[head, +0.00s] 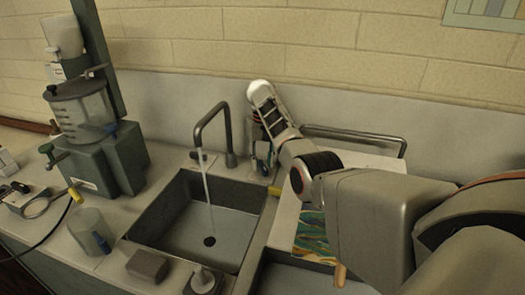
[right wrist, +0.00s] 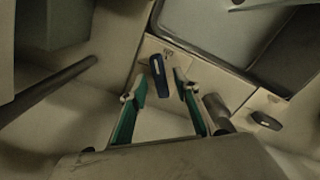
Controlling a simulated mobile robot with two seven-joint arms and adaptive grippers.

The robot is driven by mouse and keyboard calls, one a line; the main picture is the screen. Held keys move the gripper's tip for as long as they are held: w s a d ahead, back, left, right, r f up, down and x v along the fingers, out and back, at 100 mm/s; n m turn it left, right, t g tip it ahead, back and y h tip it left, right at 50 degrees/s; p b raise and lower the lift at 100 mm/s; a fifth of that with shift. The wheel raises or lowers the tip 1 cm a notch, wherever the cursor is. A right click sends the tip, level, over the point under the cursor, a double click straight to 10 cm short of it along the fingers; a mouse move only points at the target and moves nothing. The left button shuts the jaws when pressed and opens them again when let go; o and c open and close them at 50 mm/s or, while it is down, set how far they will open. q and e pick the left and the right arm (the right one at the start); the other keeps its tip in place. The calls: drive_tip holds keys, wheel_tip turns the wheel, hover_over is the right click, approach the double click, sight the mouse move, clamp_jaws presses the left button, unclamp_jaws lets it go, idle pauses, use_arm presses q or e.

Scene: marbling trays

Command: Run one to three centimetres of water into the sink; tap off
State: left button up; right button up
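The sink (head: 150,236) is a dark grey basin with a drain (head: 209,241) in its floor. A dark, bent tap (head: 214,106) stands behind it, and a thin stream of water (head: 208,195) runs from the spout into the basin. I cannot tell how deep the water is. My right gripper (head: 263,158) is right of the tap's base. In the right wrist view my right gripper (right wrist: 160,88) is open, its green-padded fingers on either side of a dark blue lever (right wrist: 157,72), with gaps showing. My left gripper is not in view.
A green-grey machine (head: 97,160) stands left of the sink. A clear beaker (head: 88,230), a grey block (head: 147,266) and a dispenser (head: 203,280) are near the sink's left and front edges. A tray with a marbled sheet (head: 312,232) is at the right, partly behind my arm.

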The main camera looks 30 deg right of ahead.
wheel_tip(320, 180, up, 11)
idle(0.4)
drive_tip(key=shift+r, duration=0.1)
idle(7.0)
